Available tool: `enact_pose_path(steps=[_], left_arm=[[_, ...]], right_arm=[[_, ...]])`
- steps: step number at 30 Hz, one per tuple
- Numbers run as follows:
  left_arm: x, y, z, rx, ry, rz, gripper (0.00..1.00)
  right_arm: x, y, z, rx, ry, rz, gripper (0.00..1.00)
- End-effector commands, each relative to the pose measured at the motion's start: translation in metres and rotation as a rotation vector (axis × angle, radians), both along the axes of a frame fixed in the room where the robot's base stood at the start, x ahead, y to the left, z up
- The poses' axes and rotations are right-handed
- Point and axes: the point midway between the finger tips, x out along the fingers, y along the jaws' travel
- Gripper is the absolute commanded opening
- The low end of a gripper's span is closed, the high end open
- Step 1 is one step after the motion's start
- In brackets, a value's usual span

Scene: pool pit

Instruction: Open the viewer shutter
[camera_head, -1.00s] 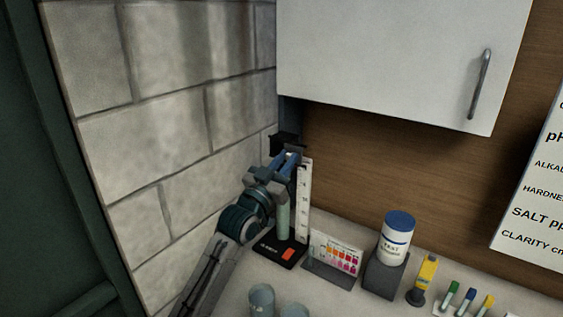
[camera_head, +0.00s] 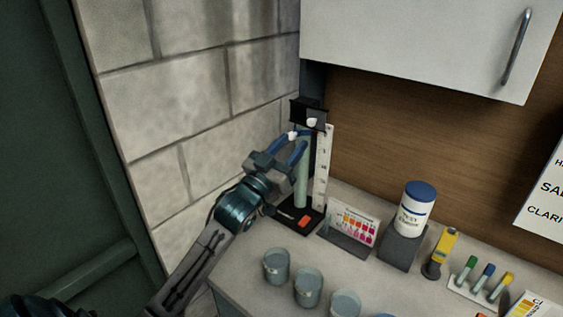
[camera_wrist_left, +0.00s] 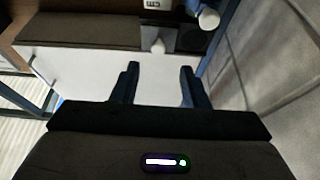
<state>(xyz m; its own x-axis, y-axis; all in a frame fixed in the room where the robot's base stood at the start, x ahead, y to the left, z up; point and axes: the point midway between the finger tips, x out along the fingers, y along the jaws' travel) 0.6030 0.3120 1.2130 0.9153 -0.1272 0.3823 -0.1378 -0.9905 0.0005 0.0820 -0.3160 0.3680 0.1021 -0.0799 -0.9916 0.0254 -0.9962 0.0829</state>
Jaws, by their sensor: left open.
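The viewer stands in the back corner on a black base (camera_head: 294,216), with a pale green tube (camera_head: 302,180) and a white graduated scale (camera_head: 322,170). Its black head (camera_head: 307,110) is on top, with a small white knob (camera_head: 312,122) on the front. I cannot tell a separate shutter plate from the head. My left gripper (camera_head: 297,142) is open and empty, just below and in front of the head, partly covering the tube. My right gripper is out of view.
A block wall (camera_head: 190,85) is close on the left, and a white cabinet (camera_head: 420,40) hangs above right. A colour chart (camera_head: 352,227), a white jar with blue lid (camera_head: 416,208), a yellow bottle (camera_head: 441,252) and several cups (camera_head: 308,287) stand on the counter.

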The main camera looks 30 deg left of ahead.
Motion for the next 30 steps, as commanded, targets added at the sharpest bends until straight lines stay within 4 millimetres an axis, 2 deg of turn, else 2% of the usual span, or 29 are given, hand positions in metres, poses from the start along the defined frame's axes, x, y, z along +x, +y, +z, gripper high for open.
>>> enact_pose_path(steps=[3, 9, 18, 30], left_arm=[[-0.016, 0.002, -0.011, 0.004, 0.001, -0.001, 0.40], [-0.030, 0.004, -0.015, 0.001, 0.001, -0.001, 0.40], [-0.034, 0.005, -0.014, -0.002, 0.000, -0.001, 0.40], [-0.033, 0.005, -0.014, -0.002, 0.000, -0.001, 0.40]], right_arm=[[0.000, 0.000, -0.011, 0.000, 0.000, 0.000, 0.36], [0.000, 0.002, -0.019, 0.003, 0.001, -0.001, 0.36], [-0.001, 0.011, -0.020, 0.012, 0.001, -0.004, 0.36], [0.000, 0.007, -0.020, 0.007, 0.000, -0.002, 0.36]])
